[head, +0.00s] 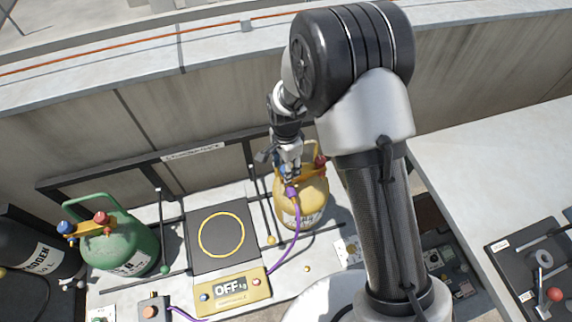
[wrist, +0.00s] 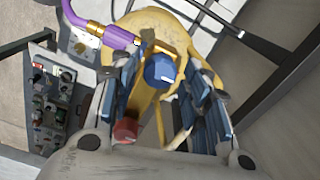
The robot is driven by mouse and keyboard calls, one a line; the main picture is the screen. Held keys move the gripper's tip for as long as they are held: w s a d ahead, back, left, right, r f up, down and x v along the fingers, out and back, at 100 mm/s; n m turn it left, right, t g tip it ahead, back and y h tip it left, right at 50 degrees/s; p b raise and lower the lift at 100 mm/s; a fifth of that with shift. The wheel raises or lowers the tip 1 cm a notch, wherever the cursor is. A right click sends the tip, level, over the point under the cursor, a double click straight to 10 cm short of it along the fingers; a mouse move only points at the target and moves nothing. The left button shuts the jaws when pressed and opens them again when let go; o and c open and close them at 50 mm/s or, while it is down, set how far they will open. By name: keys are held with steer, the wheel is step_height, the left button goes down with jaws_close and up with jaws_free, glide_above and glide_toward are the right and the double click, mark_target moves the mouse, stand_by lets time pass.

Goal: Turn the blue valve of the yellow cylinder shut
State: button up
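The yellow cylinder (head: 302,198) stands on the light bench top, right of the scale. A purple hose (head: 296,235) runs from its top, and the hose's brass fitting (wrist: 97,28) shows in the wrist view. The blue valve (wrist: 161,71) shows in the wrist view on top of the cylinder (wrist: 195,22), between my gripper's two blue-padded fingers. My gripper (head: 290,165) is over the cylinder top; in the wrist view my gripper (wrist: 160,88) is open, with gaps on both sides of the knob. A red valve (wrist: 125,130) lies nearer the palm, by the left finger.
A green cylinder (head: 120,250) with red and blue valves stands at the left, beside a dark cylinder (head: 38,255). The scale (head: 220,232) reads OFF. A black rail (head: 110,175) runs behind, before the parapet wall. Gauges or tools lie right of my arm.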

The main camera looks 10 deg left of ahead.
steer(key=shift+o, duration=0.3)
step_height(320, 180, up, 12)
stand_by(0.5)
stand_by(0.3)
steer(key=s+d+r+n+t, duration=0.2)
steer(key=s+d+r+n, duration=0.3)
steer(key=d+r, duration=0.85)
steer(key=s+d+r+n+t, duration=0.1)
steer(key=s+d, duration=0.3)
steer(key=s, duration=0.4)
steer(key=s+d+r+n+t, duration=0.1)
steer(key=s+d+r+n, duration=0.3)
steer(key=s, duration=0.4)
steer(key=shift+s+r+t, duration=0.25)
steer(key=shift+r+t, duration=0.05)
